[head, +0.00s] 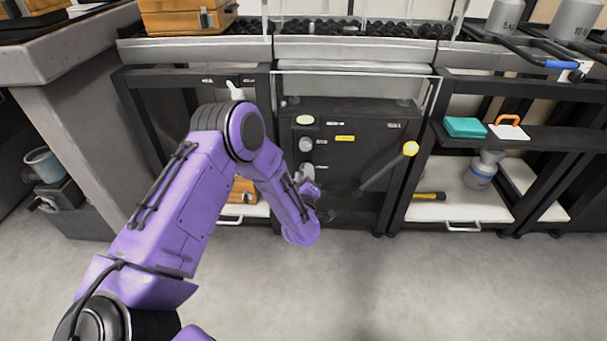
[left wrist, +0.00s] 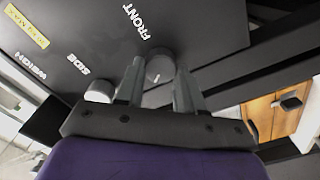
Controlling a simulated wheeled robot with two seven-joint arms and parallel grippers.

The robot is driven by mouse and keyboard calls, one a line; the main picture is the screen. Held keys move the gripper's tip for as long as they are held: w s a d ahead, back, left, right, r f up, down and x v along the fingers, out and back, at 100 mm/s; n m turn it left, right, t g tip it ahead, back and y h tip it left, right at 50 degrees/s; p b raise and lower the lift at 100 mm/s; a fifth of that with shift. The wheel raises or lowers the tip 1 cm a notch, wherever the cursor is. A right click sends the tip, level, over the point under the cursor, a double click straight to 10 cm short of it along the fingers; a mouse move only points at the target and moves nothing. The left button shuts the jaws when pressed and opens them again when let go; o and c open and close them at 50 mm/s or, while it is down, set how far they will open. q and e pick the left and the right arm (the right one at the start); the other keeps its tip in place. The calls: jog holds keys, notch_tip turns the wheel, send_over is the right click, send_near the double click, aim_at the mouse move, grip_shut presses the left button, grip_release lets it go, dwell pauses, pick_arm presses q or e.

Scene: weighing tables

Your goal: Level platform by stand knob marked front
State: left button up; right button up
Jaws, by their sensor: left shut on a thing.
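The front knob (left wrist: 160,68) is a round grey knob with a white mark, beside the word FRONT on a black panel (left wrist: 90,35) in the left wrist view. My left gripper (left wrist: 158,88) is shut on this knob, one finger on each side. The side knob (left wrist: 99,90), pale and round, sits beside the word SIDE, just left of my fingers. In the head view the stand (head: 355,130) is black, and my left gripper (head: 308,187) is at its lower left, partly hidden by my purple arm. The right gripper is not in view.
Open shelves flank the stand, with a teal box (head: 464,127) and a flashlight-like yellow and black object (head: 429,196) on the right. Wooden cases (head: 187,16) stand above left. The floor in front is clear.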

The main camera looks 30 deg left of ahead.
pick_arm(q)
jog(key=shift+s+f, duration=0.1)
jog(key=shift+f, duration=0.05)
dwell(0.3)
jog(key=o, duration=1)
jog(key=shift+o, duration=0.2)
jog(key=p+v, duration=0.3)
jog(key=v, duration=0.7)
jog(key=shift+s+d, duration=0.2)
jog(key=shift+s, duration=0.05)
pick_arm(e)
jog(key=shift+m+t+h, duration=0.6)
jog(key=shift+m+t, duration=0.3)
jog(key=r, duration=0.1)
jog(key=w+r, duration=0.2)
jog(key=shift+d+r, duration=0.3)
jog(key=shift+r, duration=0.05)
